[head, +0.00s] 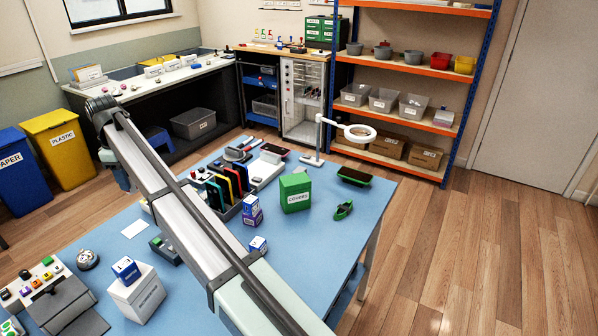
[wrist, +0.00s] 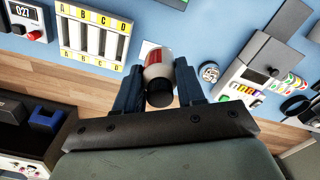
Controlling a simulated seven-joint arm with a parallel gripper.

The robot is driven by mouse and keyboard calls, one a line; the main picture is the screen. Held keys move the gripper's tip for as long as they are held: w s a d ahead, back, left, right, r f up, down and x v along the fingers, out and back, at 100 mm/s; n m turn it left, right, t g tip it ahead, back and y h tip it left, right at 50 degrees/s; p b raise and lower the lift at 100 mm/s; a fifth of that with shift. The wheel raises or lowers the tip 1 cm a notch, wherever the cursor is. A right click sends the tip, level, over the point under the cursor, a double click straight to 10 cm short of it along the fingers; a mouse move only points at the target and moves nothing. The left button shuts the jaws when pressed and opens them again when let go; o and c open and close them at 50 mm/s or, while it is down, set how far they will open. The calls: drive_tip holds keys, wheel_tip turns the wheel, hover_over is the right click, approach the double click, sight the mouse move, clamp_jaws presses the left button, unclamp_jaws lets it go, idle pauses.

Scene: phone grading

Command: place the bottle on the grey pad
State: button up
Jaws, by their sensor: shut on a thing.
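The bottle (wrist: 158,72) is in the wrist view, with a black cap towards the camera and a white and red body. My gripper (wrist: 158,82) is shut on it, with one dark blue finger on each side. The bottle is over the blue table; I cannot tell whether its far end touches. I cannot pick out the grey pad for certain. In the head view the bottle and gripper are not seen; my arm crosses the table.
A rack marked A to D (wrist: 95,38) is left of the gripper, and a round tin (wrist: 210,72) is right. A white card (head: 135,228) lies on the blue table (head: 335,225). A green box (head: 295,192) and lamp (head: 357,133) stand farther right.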

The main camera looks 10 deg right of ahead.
drive_tip(key=w+d+m, duration=0.5)
drive_tip(key=w+d, duration=0.5)
drive_tip(key=d, duration=0.5)
drive_tip(key=m, duration=1)
hover_over(300, 170)
drive_tip(key=shift+a+f, duration=0.1)
drive_tip(key=shift+f, duration=7.4)
drive_tip(key=shift+f, duration=0.15)
drive_tip(key=o, duration=1)
drive_tip(key=shift+o, duration=0.2)
